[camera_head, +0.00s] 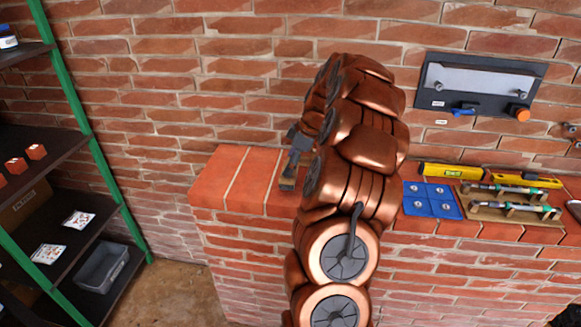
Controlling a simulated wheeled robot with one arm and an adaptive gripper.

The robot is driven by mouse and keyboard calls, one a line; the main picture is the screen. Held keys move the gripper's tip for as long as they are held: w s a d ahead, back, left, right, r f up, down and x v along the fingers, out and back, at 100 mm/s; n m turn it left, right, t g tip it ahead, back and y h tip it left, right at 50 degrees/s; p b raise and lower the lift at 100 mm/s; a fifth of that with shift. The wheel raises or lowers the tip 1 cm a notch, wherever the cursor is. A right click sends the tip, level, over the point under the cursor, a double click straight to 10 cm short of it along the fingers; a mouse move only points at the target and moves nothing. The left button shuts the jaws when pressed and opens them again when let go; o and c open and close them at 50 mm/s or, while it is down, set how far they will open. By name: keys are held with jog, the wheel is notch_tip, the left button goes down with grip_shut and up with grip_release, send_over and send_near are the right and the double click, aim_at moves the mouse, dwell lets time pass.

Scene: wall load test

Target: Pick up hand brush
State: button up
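My copper-coloured arm rises through the middle of the view and hides part of the brick ledge. My grey gripper (290,170) shows in part at the left side of the arm, over the ledge's left part. Its fingers are small and partly behind the arm, so I cannot tell whether they are open or shut, or whether anything is between them.
The brick ledge (245,178) is bare at its left end. On its right are a blue tray (432,201), a yellow level (445,171) and a wooden rack (500,211) with tools. A dark panel (440,95) hangs above. A green-post shelf (92,150) stands left.

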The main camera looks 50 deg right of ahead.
jog(key=s+a+r+b, duration=0.1)
jog(key=s+a+b, duration=0.4)
jog(key=s+a, duration=0.4)
jog(key=s, duration=0.3)
jog(key=shift+s+r, duration=0.2)
jog(key=shift+s, duration=0.05)
